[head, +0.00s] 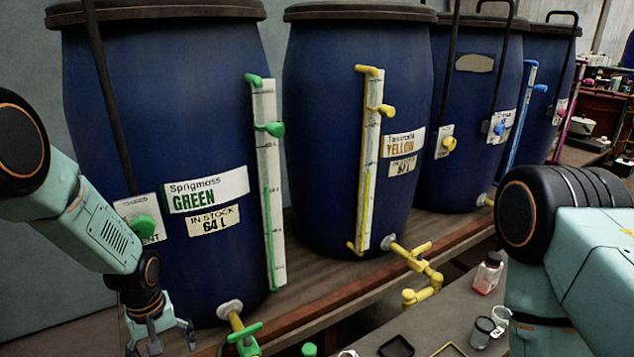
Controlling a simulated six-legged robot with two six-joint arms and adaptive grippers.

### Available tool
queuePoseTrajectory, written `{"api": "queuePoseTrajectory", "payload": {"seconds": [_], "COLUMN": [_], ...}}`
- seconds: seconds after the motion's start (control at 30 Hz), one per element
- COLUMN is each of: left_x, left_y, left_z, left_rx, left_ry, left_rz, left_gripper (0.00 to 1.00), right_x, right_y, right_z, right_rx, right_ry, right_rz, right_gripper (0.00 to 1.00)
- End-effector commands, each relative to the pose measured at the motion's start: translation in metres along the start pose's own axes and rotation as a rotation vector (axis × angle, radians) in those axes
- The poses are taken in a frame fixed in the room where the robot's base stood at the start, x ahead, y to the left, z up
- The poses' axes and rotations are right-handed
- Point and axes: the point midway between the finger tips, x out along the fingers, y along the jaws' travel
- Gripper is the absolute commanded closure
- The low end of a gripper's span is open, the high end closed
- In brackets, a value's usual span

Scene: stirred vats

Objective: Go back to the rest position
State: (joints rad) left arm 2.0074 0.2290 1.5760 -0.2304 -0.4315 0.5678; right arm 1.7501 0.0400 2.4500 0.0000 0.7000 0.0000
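My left arm comes in from the left, and its gripper (160,335) hangs low at the lower left, in front of the blue vat labelled Sprigmoss green (130,90). Its fingers are spread apart, with nothing seen between them. The fingertips are close to the bottom edge of the picture. My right arm fills the lower right. Its gripper is outside the picture.
Several blue vats stand in a row on a wooden shelf (335,290), including a yellow one (330,120) with a yellow tap (415,262). On the grey bench (455,315) below are a red-filled bottle (487,273), a dark cup (481,332) and a black tray (396,347).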

Motion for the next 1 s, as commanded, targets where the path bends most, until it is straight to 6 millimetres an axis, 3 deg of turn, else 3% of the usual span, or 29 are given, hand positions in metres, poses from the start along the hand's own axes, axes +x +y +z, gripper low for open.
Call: {"api": "queuePoseTrajectory", "payload": {"seconds": [0.23,1.0], "left_x": [-0.025,0.094], "left_y": [0.0,-0.001], "left_z": [0.0,0.001], "left_rx": [0.0,0.002], "left_ry": [-0.001,-0.001], "left_rz": [-0.001,-0.002], "left_gripper": [0.17,0.17], "right_x": [0.0,0.0], "right_y": [0.0,0.0], "right_z": [0.0,0.0], "right_rx": [0.0,0.0], "right_ry": [0.0,0.0], "right_rz": [0.0,0.0], "right_gripper": [0.6,0.6]}}
